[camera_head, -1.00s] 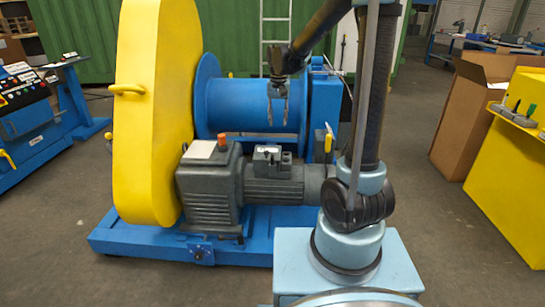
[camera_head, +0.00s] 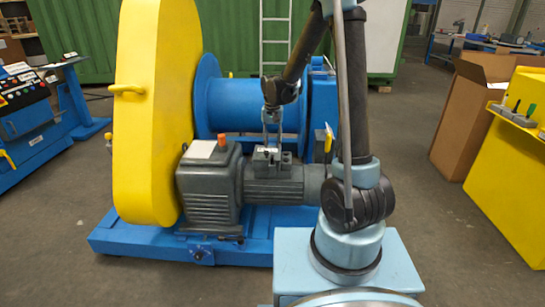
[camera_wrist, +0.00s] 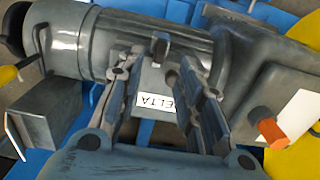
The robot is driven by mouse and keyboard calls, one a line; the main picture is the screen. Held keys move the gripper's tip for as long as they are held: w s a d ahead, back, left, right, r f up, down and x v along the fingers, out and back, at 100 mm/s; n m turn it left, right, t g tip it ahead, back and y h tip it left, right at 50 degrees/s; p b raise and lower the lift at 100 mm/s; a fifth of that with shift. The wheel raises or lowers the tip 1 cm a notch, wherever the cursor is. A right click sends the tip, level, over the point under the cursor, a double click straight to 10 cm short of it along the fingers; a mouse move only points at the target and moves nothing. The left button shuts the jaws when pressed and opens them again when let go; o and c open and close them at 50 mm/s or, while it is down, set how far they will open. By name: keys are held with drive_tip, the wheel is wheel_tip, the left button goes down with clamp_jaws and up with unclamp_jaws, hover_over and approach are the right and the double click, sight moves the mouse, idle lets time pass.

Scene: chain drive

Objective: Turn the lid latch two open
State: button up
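The motor's terminal box (camera_head: 266,155) sits on top of the grey motor (camera_head: 285,186). In the wrist view its lid (camera_wrist: 157,100) carries a white label reading "ELTA", partly cut off by a finger. Small dark latch-like knobs show near the lid, one upright at its far edge (camera_wrist: 160,47) and one (camera_wrist: 172,78) close to the right finger. I cannot tell which is latch two. My gripper (camera_head: 271,138) points down just above the box. In the wrist view my gripper (camera_wrist: 163,66) is open, its fingers on either side of the lid, with nothing visibly held.
The tall yellow chain guard (camera_head: 150,110) stands left of the motor. The grey gearbox (camera_head: 208,185) with an orange cap (camera_wrist: 268,127) adjoins the motor. The blue drum (camera_head: 235,100) lies close behind. A yellow-handled lever (camera_head: 328,138) stands to the right.

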sight(272, 156)
drive_tip(key=shift+f, duration=3.7)
clamp_jaws()
